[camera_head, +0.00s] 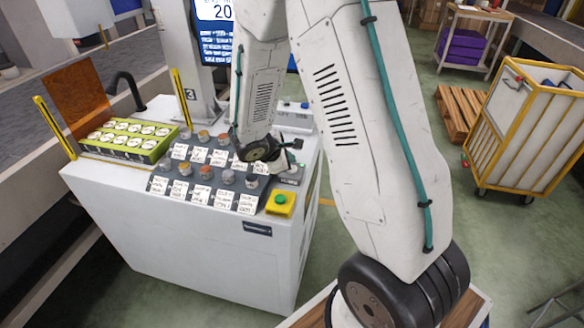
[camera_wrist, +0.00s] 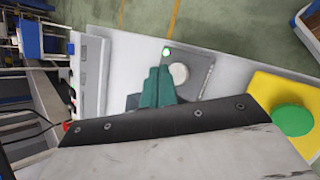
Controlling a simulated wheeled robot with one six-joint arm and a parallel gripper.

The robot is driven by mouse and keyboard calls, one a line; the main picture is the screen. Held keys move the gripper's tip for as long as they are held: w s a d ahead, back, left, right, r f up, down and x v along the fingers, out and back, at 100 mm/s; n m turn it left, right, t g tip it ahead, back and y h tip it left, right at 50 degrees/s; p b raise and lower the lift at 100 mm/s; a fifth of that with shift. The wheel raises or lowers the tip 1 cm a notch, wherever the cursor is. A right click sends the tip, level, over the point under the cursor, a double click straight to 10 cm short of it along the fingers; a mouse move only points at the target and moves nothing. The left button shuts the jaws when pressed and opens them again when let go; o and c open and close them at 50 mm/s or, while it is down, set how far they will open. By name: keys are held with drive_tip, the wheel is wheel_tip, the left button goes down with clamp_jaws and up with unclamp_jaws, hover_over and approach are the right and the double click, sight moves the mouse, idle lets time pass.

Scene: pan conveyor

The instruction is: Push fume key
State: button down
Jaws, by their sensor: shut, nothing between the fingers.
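The white console (camera_head: 200,240) carries a dark panel of several round keys with handwritten paper labels; I cannot read which one is the fume key. Apart from them, at the panel's right, is a grey plate with a pale round button (camera_wrist: 179,74) and a lit green lamp (camera_wrist: 166,51). My gripper (camera_wrist: 160,78) has teal fingers, shut and empty, with the tips beside that button in the wrist view. I cannot tell whether they touch the plate.
A yellow box with a green button (camera_head: 280,199) sits at the console's front right corner. A green tray (camera_head: 115,152) of round white items stands at the left, near an orange screen (camera_head: 77,95). A monitor (camera_head: 216,38) stands behind. A yellow-framed cart (camera_head: 528,125) is at the right.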

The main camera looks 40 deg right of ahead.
drive_tip(key=shift+r, duration=2.35)
